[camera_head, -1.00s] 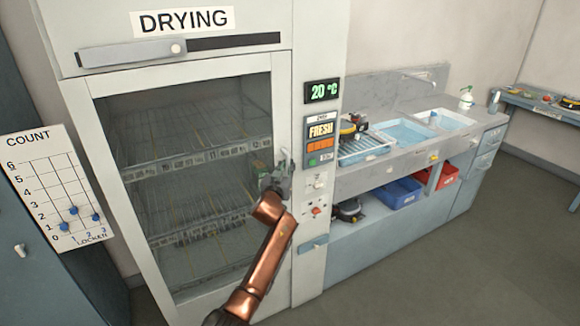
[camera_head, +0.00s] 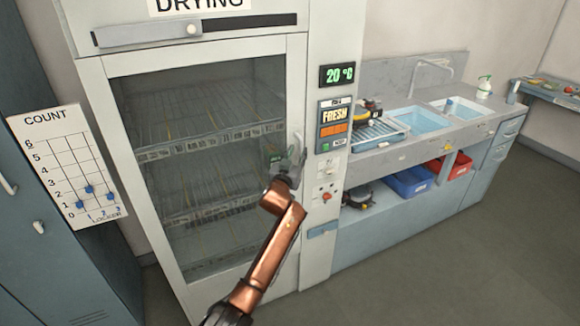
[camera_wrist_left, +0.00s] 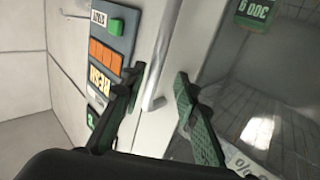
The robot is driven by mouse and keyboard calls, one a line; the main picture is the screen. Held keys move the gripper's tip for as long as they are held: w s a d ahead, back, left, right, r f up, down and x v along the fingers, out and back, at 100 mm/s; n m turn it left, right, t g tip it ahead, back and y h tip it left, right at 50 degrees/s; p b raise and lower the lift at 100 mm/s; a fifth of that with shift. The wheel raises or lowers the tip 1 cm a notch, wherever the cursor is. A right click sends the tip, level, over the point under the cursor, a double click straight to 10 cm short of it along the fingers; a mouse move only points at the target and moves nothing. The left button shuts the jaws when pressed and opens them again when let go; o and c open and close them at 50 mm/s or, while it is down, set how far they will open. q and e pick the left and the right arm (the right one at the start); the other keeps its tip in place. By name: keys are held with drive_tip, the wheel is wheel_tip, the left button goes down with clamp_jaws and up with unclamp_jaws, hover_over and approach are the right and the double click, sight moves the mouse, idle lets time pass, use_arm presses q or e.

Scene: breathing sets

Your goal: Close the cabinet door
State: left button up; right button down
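The drying cabinet's door has a pale frame (camera_head: 92,95) around a large glass pane (camera_head: 200,110), with wire shelves behind it. It looks flush or nearly flush with the cabinet front; I cannot tell whether a small gap is left. Its upright bar handle (camera_head: 299,148) is at the right edge. My left gripper (camera_head: 285,167) is at this handle, on a copper-coloured arm. In the left wrist view, the gripper (camera_wrist_left: 160,74) is open, with one green-padded finger on each side of the handle bar (camera_wrist_left: 158,62) and gaps visible. My right gripper is not in view.
A control panel (camera_head: 334,125) and a temperature display (camera_head: 338,75) are just right of the door. A sink counter (camera_head: 395,153) with blue and red bins below stands further right. A locker and count board (camera_head: 70,160) are at the left. The grey floor (camera_head: 450,270) at front right is clear.

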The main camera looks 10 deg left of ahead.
use_arm(q)
drive_tip(key=s+a, duration=0.1)
drive_tip(key=s, duration=0.8)
drive_tip(key=shift+s, duration=0.1)
